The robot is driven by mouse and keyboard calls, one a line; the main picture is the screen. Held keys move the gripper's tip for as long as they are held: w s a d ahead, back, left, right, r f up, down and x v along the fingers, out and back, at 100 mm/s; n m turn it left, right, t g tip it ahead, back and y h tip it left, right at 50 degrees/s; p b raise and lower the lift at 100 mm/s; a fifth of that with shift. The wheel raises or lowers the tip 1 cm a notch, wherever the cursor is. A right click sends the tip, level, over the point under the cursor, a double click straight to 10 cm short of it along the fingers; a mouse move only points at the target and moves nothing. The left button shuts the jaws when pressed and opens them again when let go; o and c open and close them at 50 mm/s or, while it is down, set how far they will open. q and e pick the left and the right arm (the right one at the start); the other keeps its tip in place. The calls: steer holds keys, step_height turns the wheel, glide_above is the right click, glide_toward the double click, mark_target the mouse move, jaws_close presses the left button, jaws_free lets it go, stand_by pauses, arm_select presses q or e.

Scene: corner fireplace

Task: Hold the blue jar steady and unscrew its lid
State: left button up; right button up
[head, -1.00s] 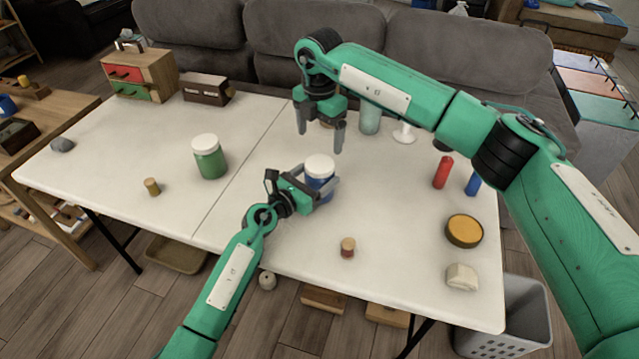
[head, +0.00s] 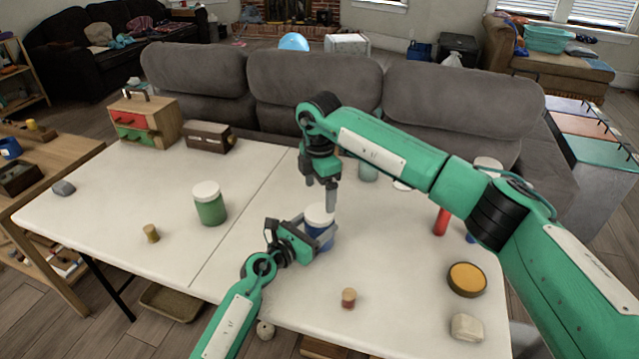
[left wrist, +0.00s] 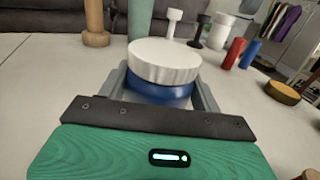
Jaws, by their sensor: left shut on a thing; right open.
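The blue jar (head: 322,240) stands upright on the white table, with its white lid (head: 319,214) on top. My left gripper (head: 325,236) is shut on the jar's blue body from the front left. In the left wrist view the lid (left wrist: 164,60) sits above the blue body (left wrist: 160,92), with a finger on each side of the jar. My right gripper (head: 320,196) points down just above and behind the lid, with its fingers apart and nothing between them. Whether it touches the lid cannot be told.
A green jar (head: 209,205) with a white lid stands to the left. A wooden peg (head: 348,298), a yellow-topped round tin (head: 467,279) and a pale block (head: 467,327) lie at the front right. A red cylinder (head: 441,222) stands right.

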mark_target(319, 212)
steer(key=shift+f, duration=3.1)
